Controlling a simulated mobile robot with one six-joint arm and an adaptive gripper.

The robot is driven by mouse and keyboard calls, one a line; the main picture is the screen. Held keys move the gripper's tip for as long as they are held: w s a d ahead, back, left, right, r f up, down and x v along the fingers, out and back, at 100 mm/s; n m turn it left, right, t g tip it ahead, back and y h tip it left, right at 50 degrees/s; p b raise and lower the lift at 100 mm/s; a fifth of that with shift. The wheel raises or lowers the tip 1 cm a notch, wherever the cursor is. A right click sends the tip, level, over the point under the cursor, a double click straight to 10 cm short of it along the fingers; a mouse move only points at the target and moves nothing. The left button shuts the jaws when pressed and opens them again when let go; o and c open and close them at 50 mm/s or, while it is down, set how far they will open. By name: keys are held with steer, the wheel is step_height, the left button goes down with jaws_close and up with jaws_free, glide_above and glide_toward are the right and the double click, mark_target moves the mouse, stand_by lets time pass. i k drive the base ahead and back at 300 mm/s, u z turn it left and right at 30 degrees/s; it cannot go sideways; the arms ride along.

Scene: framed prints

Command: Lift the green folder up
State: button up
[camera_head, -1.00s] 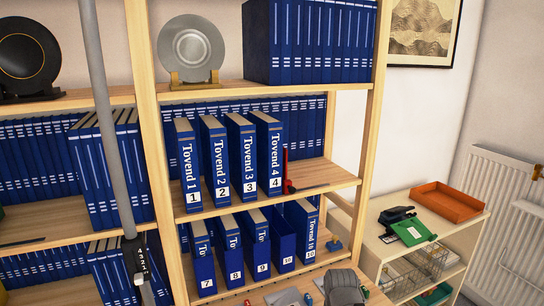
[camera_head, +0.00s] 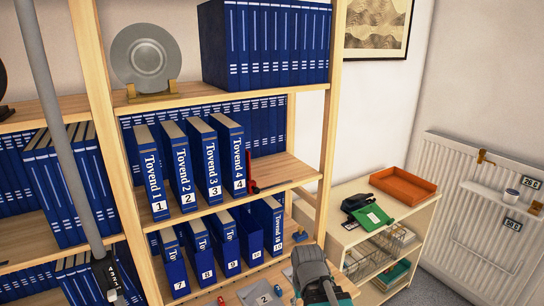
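A flat green item (camera_head: 371,216) that looks like the green folder lies on top of the low cabinet at the right, beside a black object (camera_head: 356,202). It is small in the picture, and I cannot make out its details. A second, darker green item (camera_head: 394,277) lies on the cabinet's lower shelf. It is partly hidden, and I cannot tell whether it is a folder. My gripper is not clearly seen in this view, and nothing is seen touching either green item.
An orange tray (camera_head: 402,186) sits on the cabinet (camera_head: 345,185), with wire baskets (camera_head: 364,265) below. A wooden shelf (camera_head: 334,100) holds numbered blue binders (camera_head: 190,165). A grey and teal object (camera_head: 312,268) stands at the bottom edge. A radiator (camera_head: 475,200) is at the right.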

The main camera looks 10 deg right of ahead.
mark_target(372, 219)
steer(key=z, duration=0.25)
steer(key=i, duration=0.4)
steer(key=z, duration=0.75)
